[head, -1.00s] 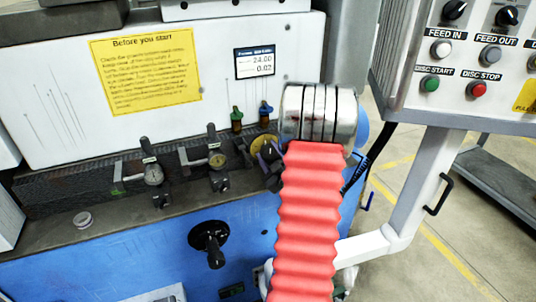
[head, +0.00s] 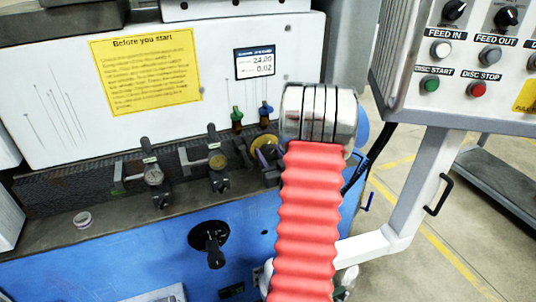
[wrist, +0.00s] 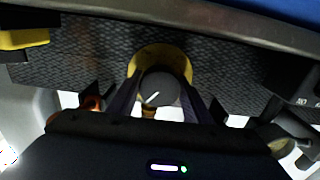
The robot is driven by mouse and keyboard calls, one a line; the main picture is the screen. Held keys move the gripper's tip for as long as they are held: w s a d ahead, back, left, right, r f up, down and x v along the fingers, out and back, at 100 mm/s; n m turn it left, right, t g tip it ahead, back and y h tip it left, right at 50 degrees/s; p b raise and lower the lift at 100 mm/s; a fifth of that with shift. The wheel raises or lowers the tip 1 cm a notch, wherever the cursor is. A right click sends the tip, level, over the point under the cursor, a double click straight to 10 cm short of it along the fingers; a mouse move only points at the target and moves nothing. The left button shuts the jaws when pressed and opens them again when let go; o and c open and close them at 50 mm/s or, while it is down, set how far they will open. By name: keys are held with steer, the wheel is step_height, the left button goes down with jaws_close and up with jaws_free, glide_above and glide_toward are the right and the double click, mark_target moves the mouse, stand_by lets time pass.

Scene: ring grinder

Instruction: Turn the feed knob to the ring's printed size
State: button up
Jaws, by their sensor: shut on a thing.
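The feed knob (wrist: 165,86) is dark and round with a white pointer line, in front of a yellow disc (wrist: 160,52). My gripper (wrist: 160,90) has a finger on each side of the knob and is shut on it. In the wrist view the pointer slants from lower left to upper right. In the head view the yellow disc (head: 263,144) shows just left of my arm, which hides part of that spot. A small display (head: 254,63) reads about 24.00 and 0.02. A small pale ring (head: 82,219) lies on the ledge at the left; its print is too small to read.
Two dial gauges (head: 153,175) stand on the ledge left of my gripper. Green and blue knobs (head: 237,118) stand above it. A black crank handle (head: 211,243) sticks out of the blue front. A button panel (head: 470,65) is at the upper right.

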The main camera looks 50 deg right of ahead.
steer(key=m, duration=0.4)
steer(key=shift+w+a+f, duration=0.1)
steer(key=shift+a+f, duration=0.1)
steer(key=shift+f, duration=0.05)
stand_by(0.3)
steer(key=o, duration=0.8)
steer(key=shift+o, duration=1.3)
steer(key=shift+d+r, duration=0.15)
steer(key=v, duration=1.4)
